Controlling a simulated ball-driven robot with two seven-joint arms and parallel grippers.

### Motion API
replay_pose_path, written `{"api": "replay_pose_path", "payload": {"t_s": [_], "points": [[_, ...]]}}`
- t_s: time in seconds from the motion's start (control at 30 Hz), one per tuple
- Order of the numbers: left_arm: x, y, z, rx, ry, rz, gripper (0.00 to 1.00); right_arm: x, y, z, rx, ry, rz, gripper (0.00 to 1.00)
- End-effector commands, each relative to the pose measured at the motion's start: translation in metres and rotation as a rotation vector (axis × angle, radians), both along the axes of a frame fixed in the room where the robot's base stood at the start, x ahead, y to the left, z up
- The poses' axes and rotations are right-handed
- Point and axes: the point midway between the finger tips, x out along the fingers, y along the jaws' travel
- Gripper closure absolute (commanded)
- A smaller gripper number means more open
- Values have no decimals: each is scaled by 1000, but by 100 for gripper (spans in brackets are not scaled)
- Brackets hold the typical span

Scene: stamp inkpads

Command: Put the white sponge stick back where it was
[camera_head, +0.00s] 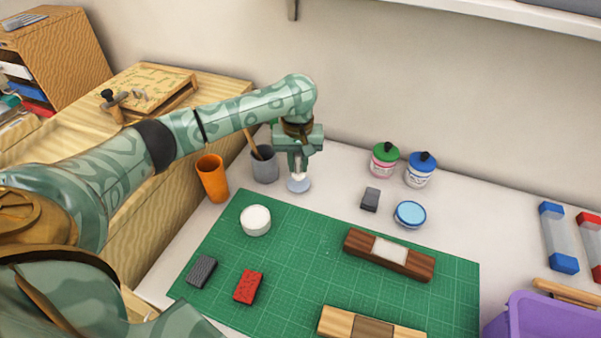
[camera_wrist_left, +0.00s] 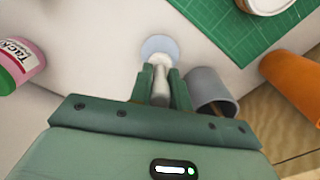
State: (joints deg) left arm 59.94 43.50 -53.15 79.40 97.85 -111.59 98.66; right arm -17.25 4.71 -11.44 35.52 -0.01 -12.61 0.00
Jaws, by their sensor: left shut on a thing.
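My left gripper (camera_head: 298,170) points down at the back of the table, just right of the grey cup (camera_head: 264,165). It is shut on the white sponge stick, a pale upright stick (camera_wrist_left: 160,84) between the fingers (camera_wrist_left: 161,74) in the left wrist view. A pale blue-white round disc (camera_head: 299,186) is directly below the fingers, on or just above the white table. It also shows in the left wrist view (camera_wrist_left: 158,46) at the stick's end. I cannot tell whether the disc is part of the stick or a separate base. My right gripper is not in view.
An orange cup (camera_head: 212,178) stands left of the grey cup. The green mat (camera_head: 310,235) carries a white round tub (camera_head: 255,221), red and grey blocks, and wooden stamps. Green-capped (camera_head: 384,160) and blue-capped (camera_head: 420,170) jars stand right. Table between gripper and jars is clear.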

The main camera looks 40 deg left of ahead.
Motion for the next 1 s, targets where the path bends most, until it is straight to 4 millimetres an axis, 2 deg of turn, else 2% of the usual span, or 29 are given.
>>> {"api": "replay_pose_path", "payload": {"t_s": [0.03,0.1,0.47,0.5,0.57,0.6,0.9,1.0], "points": [[0,0,-21,1,9,0,100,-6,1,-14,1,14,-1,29],[0,0,-27,0,6,0,100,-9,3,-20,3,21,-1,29],[-1,0,-22,1,2,1,100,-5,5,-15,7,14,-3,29],[-1,0,-23,0,1,1,79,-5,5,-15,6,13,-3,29],[-1,0,-24,0,1,1,62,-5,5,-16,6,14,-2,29],[-1,0,-24,0,1,1,60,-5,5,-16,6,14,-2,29],[0,0,-22,2,1,1,60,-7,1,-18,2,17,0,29],[-1,0,-3,0,-4,2,60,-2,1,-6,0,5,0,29]]}}
